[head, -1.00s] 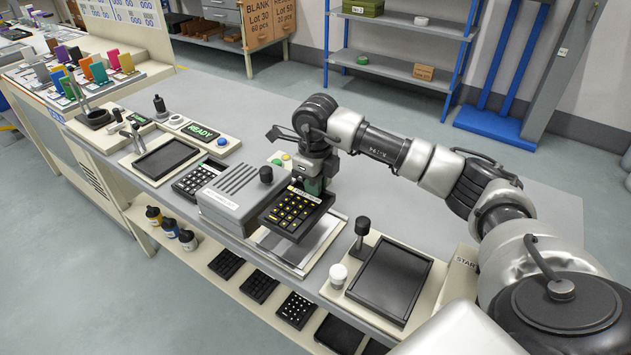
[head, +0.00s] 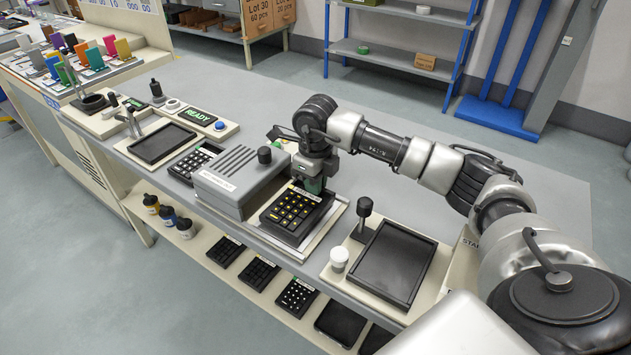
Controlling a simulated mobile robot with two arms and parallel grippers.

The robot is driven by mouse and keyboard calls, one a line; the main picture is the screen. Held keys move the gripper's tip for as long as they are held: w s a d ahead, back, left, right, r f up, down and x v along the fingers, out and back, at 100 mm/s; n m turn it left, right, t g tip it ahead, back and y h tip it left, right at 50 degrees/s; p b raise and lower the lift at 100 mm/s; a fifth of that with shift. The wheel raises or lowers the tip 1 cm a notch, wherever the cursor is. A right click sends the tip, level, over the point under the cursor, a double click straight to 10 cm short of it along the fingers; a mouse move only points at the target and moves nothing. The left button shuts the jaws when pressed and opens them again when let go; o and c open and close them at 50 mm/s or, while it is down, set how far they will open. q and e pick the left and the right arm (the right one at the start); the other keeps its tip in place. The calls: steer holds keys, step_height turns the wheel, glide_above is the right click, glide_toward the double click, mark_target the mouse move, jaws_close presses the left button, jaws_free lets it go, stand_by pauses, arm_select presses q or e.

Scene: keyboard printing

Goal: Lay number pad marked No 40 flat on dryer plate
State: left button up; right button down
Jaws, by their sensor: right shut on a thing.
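A black number pad (head: 292,214) with yellow-marked keys and a light label strip at its far edge lies level over the pale metal dryer plate (head: 322,231), beside the grey vented box (head: 238,180). It looks down on the plate, with bare plate showing along its right and front edges; I cannot tell whether its whole underside touches. The label is too small to read. My right gripper (head: 313,184) is shut on the pad's far edge, from above. The fingertips are partly hidden by the pad and the wrist. My left gripper is not in view.
A black tray with an upright black-knobbed handle (head: 364,208) and white jar (head: 339,259) stands to the right. Another keypad (head: 194,160) lies left of the grey box. A READY display (head: 202,115) stands farther left. Several pads rest on the shelf below. The bench behind is clear.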

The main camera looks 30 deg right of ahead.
steer(key=shift+f+b, duration=0.3)
steer(key=shift+f, duration=0.1)
stand_by(0.4)
steer(key=c, duration=1.1)
jaws_free()
steer(key=shift+r+p, duration=2.55)
steer(key=shift+r, duration=1)
steer(key=shift+r, duration=0.1)
